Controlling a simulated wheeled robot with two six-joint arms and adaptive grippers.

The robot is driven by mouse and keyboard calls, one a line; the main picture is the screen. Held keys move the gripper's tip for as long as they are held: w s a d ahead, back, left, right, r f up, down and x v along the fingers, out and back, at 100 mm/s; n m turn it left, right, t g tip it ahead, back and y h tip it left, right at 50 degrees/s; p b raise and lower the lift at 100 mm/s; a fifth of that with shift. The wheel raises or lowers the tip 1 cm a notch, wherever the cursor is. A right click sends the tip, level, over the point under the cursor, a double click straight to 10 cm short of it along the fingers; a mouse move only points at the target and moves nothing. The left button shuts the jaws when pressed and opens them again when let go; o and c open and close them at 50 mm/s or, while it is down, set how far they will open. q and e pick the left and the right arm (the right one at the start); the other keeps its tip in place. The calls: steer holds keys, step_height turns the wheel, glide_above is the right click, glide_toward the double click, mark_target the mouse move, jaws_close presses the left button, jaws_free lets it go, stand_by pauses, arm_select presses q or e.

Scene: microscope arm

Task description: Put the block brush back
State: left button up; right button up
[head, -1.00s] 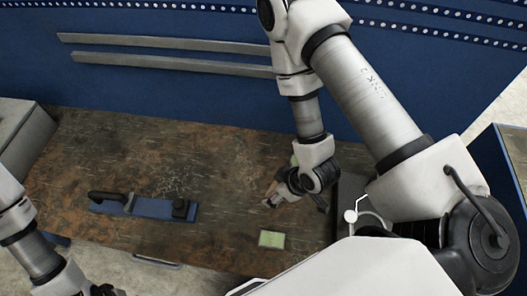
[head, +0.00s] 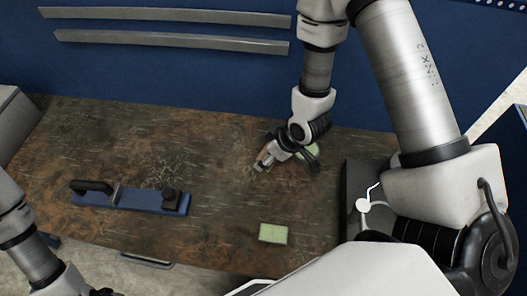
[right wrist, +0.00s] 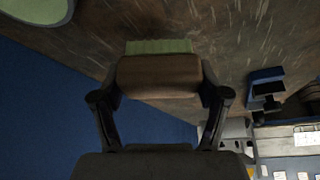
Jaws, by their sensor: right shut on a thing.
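The block brush, a brown wooden block (right wrist: 160,76) with pale green bristles (right wrist: 160,46), fills the middle of the right wrist view. My right gripper (head: 262,166) is shut on its block, one finger on each side, in the right wrist view (right wrist: 160,92). In the head view it hangs over the brown workbench (head: 225,190), right of its middle, and mostly hides the brush. The gap to the bench cannot be told. Of my left gripper, only a dark part (head: 104,292) shows at the bottom edge of the head view; its jaws are not clear.
A blue tool (head: 145,202) with a black handle and knob lies on the bench's left. A pale green square (head: 273,233) lies near the front edge. A green thing (head: 313,150) is partly hidden behind my right gripper. A dark box (head: 365,175) stands at right.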

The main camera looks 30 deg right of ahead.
mark_target(263, 150)
steer(key=w, duration=0.1)
steer(key=w+p, duration=0.1)
steer(key=w, duration=0.2)
steer(key=shift+w+d+f, duration=0.25)
steer(key=shift+d+f, duration=0.05)
steer(key=shift+d, duration=0.1)
step_height(263, 150, down, 3)
steer(key=shift+s+f+p, duration=0.1)
steer(key=shift+p, duration=0.7)
steer(key=shift+f, duration=0.1)
steer(key=shift+f, duration=0.1)
steer(key=o, duration=1.3)
